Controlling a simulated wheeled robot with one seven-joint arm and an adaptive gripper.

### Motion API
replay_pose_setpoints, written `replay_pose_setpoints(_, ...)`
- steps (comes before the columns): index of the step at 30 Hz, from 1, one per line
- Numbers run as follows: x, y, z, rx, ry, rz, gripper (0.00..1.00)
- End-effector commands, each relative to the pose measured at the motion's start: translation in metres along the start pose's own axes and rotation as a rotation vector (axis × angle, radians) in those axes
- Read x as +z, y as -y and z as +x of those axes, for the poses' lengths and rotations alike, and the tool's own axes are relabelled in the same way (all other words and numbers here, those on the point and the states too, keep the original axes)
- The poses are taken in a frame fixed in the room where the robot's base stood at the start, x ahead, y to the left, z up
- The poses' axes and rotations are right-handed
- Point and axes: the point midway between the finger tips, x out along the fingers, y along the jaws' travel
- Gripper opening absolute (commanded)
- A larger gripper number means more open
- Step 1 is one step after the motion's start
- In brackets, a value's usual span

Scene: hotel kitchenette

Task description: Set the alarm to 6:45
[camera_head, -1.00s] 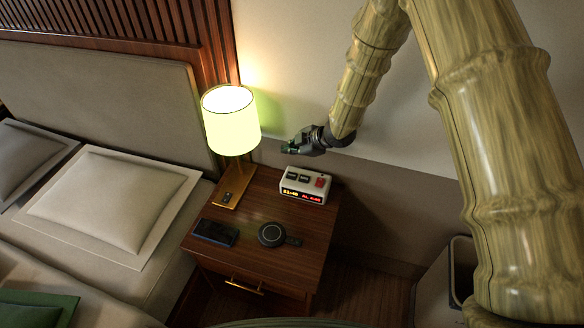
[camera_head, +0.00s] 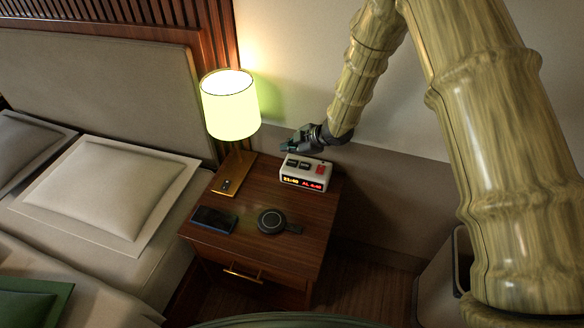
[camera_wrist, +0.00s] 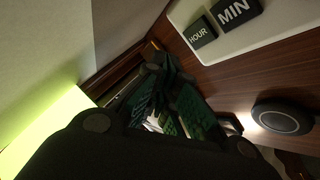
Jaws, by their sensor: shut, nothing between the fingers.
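The white alarm clock (camera_head: 292,180) stands at the back right of the nightstand. Its front shows amber digits on the left and red digits starting with AL on the right, too small to read surely. On its top are two dark buttons and a red button (camera_head: 320,169). In the wrist view the dark ones are the HOUR button (camera_wrist: 199,33) and the MIN button (camera_wrist: 234,11), at the upper right. My gripper (camera_head: 287,146) is shut and empty, just behind and above the clock's left end. In the wrist view its fingertips (camera_wrist: 166,66) are left of the HOUR button, apart from it.
The lit lamp (camera_head: 230,105) stands left of my gripper. A dark phone (camera_head: 213,219) and a round black charger (camera_head: 270,221), also in the wrist view (camera_wrist: 282,117), lie on the nightstand (camera_head: 262,250). The bed is at left, the wall behind, a bin (camera_head: 440,285) at right.

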Motion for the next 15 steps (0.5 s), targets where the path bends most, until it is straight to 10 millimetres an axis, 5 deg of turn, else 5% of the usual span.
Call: replay_pose_setpoints(15, 0.017, 0.017, 0.024, 0.001, 0.0, 0.0, 0.0)
